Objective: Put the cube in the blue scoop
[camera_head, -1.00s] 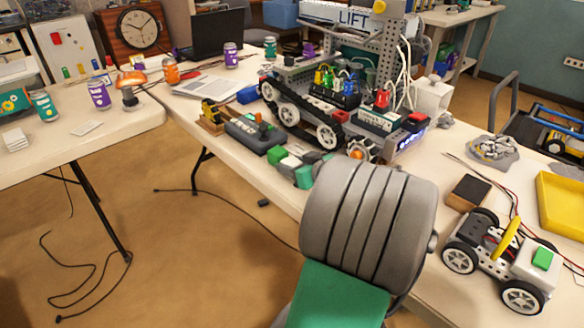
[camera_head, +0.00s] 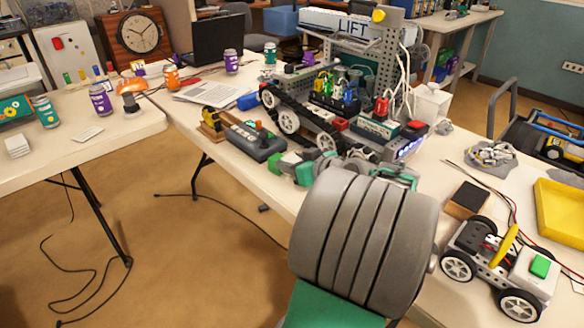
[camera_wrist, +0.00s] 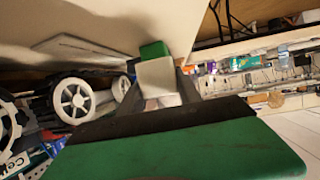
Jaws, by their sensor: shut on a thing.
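My gripper (camera_head: 290,163) is low over the near edge of the middle table, left of the rover's near wheel. It has pale and green parts. In the wrist view, a pale piece with a green end (camera_wrist: 157,72) stands straight ahead of my dark-edged green palm.
The large tracked rover (camera_head: 330,105) stands just behind my gripper. A grey controller box (camera_head: 256,140) is to its left. A small white-wheeled car (camera_head: 500,265) and a yellow tray (camera_head: 562,215) are at right. The tabletop between papers (camera_head: 205,90) and near edge is partly clear.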

